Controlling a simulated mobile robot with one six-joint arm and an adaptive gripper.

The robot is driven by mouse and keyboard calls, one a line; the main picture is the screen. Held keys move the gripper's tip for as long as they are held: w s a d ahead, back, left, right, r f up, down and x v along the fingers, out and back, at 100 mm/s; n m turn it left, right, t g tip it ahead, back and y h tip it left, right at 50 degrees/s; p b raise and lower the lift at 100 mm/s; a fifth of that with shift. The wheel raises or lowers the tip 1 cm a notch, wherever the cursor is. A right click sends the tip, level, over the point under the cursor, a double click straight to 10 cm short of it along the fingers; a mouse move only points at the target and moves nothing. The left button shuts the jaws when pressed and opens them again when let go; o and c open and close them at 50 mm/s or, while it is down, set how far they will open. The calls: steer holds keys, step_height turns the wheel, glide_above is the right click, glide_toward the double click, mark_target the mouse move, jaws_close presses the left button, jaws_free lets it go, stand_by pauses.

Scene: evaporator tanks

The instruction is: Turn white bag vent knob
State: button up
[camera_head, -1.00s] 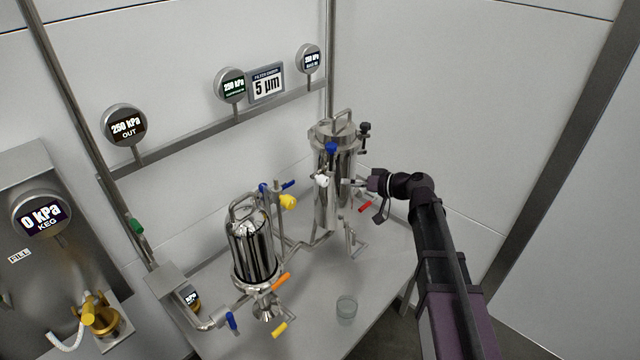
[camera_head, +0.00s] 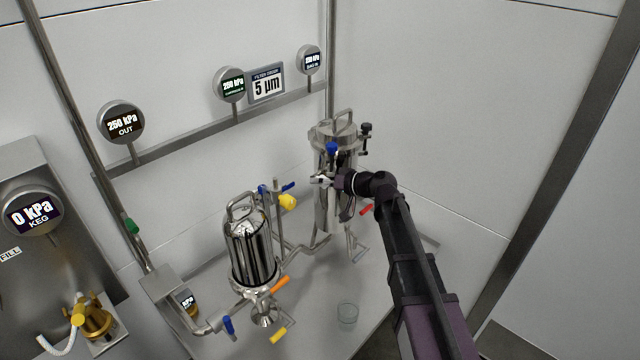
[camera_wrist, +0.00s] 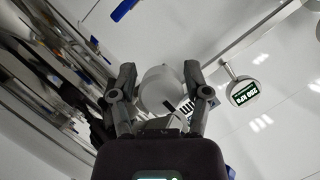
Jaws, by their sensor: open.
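The white bag vent knob (camera_wrist: 162,88) sits between the two open fingers of my gripper (camera_wrist: 158,80) in the wrist view. I cannot tell whether the fingers touch it. In the head view my gripper (camera_head: 326,181) is at the front of the tall steel bag filter housing (camera_head: 322,215), just below a blue knob (camera_head: 332,148). The white knob is mostly hidden by the gripper there.
A shorter steel filter housing (camera_head: 250,250) with a yellow knob (camera_head: 288,202) and an orange handle (camera_head: 280,284) stands to the left. A red handle (camera_head: 367,210) is beside my wrist.

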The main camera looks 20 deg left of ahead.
jaws_close()
stand_by(0.4)
steer(key=m+g+y+b, duration=0.1)
steer(key=m+b, duration=0.2)
steer(key=m, duration=0.1)
steer(key=shift+f+y, duration=0.1)
steer(key=shift+y, duration=0.3)
steer(key=m, duration=0.1)
steer(key=m+y+b, duration=0.1)
steer(key=m, duration=0.1)
steer(key=m+g+b, duration=0.1)
steer(key=shift+s+r+y, duration=0.15)
steer(key=shift+r+y, duration=0.1)
steer(key=shift+y, duration=0.15)
steer(key=shift+m, duration=0.3)
jaws_free()
